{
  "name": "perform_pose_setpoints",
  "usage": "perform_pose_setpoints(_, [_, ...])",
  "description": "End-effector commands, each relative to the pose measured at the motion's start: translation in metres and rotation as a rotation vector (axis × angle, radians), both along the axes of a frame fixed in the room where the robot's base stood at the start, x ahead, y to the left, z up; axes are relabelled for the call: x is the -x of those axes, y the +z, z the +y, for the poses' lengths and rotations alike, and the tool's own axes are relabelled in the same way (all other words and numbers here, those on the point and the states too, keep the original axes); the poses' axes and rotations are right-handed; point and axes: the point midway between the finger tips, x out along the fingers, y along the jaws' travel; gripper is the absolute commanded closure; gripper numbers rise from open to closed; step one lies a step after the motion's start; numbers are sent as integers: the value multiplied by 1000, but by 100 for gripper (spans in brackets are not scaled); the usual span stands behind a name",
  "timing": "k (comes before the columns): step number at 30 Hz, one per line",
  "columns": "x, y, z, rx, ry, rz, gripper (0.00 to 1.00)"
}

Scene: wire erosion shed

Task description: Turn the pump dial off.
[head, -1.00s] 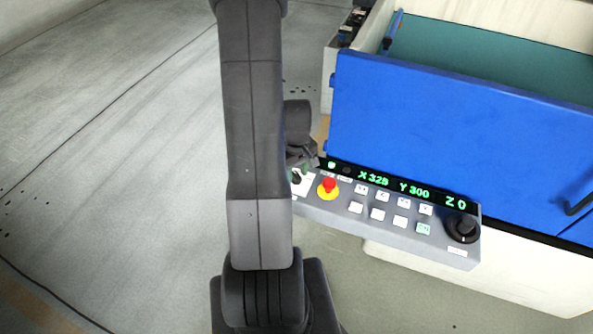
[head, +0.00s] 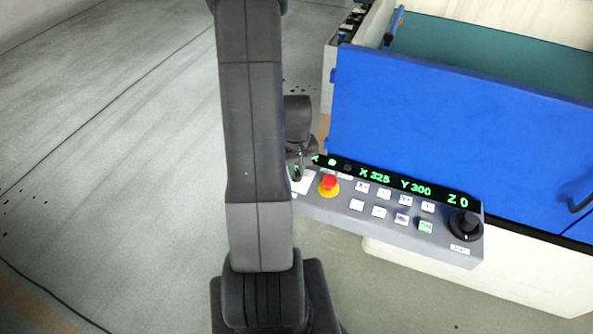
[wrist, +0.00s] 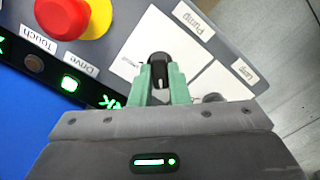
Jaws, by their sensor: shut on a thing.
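The pump dial (wrist: 159,62) is a black knob with a white mark, on a white plate beside the "Pump" label (wrist: 194,21) in the wrist view. The green fingers of my gripper (wrist: 160,80) stand on both sides of it and are shut on it. The dial's white mark lies between the fingers and runs toward the gripper body. In the head view my gripper (head: 298,165) is at the left end of the control panel (head: 336,207), partly hidden behind my arm.
A red emergency button (head: 329,182) on a yellow base is close to the dial. A second knob (wrist: 212,98), near the "Lamp" label (wrist: 245,72), is partly hidden by my gripper. A large black knob (head: 463,225) is at the panel's right end. The blue tank front (head: 450,130) rises behind.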

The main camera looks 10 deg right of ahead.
Motion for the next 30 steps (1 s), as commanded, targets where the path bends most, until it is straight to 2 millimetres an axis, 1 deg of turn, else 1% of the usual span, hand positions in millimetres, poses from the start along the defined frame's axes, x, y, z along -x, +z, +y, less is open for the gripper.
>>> perform_pose_setpoints(1, [-1, -2, 0, 1, -38, -3, 100])
perform_pose_setpoints(9, [-1, -2, 0, 1, -293, -4, 100])
perform_pose_setpoints(18, [-1, -1, 0, 0, -540, -4, 100])
perform_pose_setpoints(24, [-1, 0, 0, 0, -654, -4, 100])
perform_pose_setpoints(30, [-1, 0, 0, 0, -718, -4, 100])
